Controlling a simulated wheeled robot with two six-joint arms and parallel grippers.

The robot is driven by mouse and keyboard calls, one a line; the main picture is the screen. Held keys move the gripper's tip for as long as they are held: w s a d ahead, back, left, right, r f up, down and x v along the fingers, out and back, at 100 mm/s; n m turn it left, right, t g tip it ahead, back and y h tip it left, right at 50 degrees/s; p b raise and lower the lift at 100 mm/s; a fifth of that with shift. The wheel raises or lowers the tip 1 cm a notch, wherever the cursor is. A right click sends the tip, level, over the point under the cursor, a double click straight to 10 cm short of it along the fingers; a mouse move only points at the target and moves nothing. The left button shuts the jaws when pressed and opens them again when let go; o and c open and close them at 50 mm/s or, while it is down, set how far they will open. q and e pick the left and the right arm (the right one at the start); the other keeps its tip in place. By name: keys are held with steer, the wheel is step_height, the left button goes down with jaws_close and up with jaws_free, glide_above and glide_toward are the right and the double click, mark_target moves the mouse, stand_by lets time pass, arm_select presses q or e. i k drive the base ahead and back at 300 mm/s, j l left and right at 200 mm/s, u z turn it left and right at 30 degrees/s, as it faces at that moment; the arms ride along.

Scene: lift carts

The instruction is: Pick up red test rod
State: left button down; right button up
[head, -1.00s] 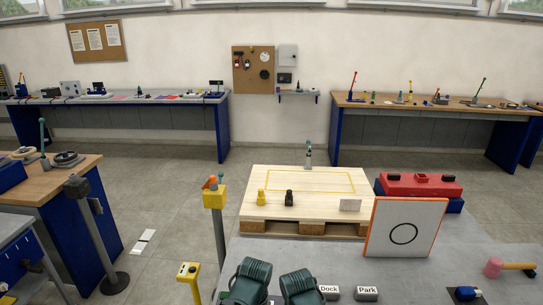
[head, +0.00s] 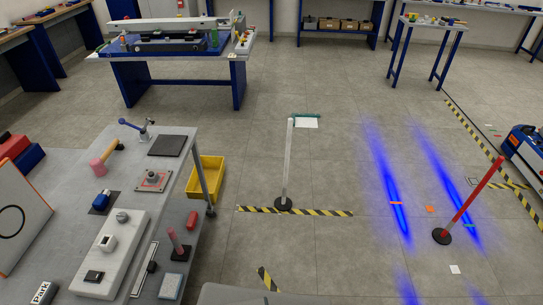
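A tall red rod (head: 477,197) stands tilted in a round black base (head: 442,236) on the floor at the right. Its top leans to the right, and it is beside the blue light strips. A short pinkish-red rod (head: 174,239) stands on a black base on the grey table at the lower left. I cannot tell for certain which one is the test rod. Neither of my grippers is in view, and nothing shows what they hold.
The grey table (head: 135,200) fills the lower left, with a yellow bin (head: 206,180) beside it. A pale post (head: 287,160) stands mid-floor behind a striped strip (head: 295,211). Blue light strips (head: 395,201) cross the floor. A blue machine (head: 527,150) is at the right edge.

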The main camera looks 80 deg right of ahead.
mark_target(442, 236)
steer(key=z, duration=4.45)
steer(key=i+j+z, duration=0.2)
steer(key=i, duration=0.5)
steer(key=i+j+z, duration=0.2)
steer(key=i+j, duration=0.15)
steer(key=i, duration=0.3)
steer(key=i+j+z, duration=0.15)
steer(key=i+j, duration=0.25)
steer(key=i, duration=0.25)
steer(key=i+j+z, duration=0.2)
steer(key=i+j, duration=0.35)
steer(key=i+l, duration=0.05)
steer(key=i, duration=0.05)
